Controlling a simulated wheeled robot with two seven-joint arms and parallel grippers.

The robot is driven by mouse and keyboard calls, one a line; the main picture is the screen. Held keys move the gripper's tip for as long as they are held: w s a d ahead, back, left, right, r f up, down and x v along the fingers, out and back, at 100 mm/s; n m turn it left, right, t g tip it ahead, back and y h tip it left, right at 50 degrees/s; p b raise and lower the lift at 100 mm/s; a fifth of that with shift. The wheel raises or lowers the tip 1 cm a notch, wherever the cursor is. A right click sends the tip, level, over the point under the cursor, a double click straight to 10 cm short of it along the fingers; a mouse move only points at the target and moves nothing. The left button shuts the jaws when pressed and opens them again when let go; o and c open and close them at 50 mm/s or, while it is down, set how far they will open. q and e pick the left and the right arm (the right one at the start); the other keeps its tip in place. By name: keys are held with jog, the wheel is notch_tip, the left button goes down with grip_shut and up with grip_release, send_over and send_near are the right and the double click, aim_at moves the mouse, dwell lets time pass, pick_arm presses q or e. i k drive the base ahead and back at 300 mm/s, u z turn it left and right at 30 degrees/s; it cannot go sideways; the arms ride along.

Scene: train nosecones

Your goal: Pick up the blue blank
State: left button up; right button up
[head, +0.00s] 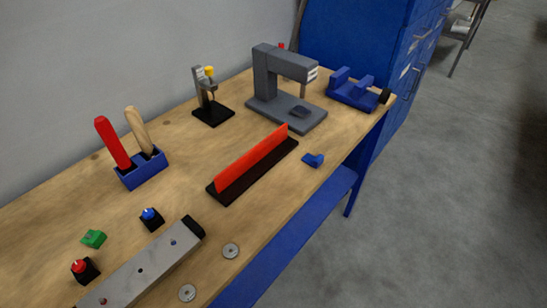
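The blue blank (313,160) is a small blue block with a raised part. It lies on the wooden workbench near its right edge, to the right of a red fence on a black base. Nothing touches it. Neither of my grippers shows in the head view.
The red fence (253,158) stands left of the blank. A grey press (287,112) and a blue vise (352,93) stand further back on the workbench (240,205). A blue holder (143,172), a green block (94,239) and a grey metal bar (150,265) are on the left and front.

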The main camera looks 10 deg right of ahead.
aim_at(316, 162)
jog(key=u, duration=3.1)
jog(key=k, duration=0.9)
jog(key=z, duration=1.9)
